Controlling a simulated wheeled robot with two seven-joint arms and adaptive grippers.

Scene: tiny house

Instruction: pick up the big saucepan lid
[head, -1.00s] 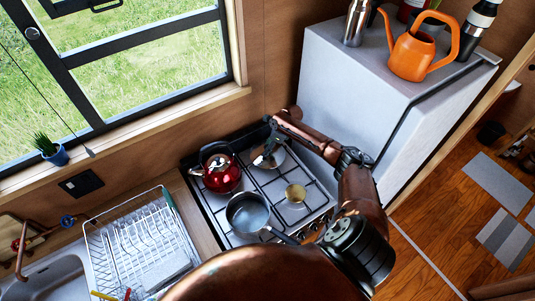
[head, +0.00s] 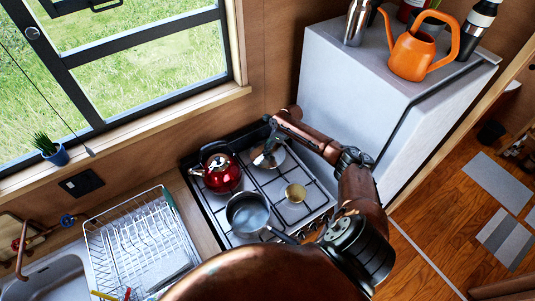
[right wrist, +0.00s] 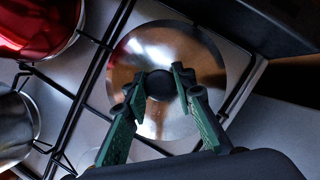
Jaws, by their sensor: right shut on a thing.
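The big saucepan lid (head: 277,158) is a round shiny metal disc at the back right of the stove. In the right wrist view the lid (right wrist: 205,75) lies below my gripper, with a dark round knob (right wrist: 160,84) at its middle. My right gripper (head: 268,150) reaches it from above. In the right wrist view its green-sided fingers (right wrist: 161,88) are closed on both sides of the knob. I cannot tell whether the lid is raised off the grate. My left gripper is not in view.
The white fridge (head: 345,85) is close on the right. A dish rack (head: 133,238) stands at left.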

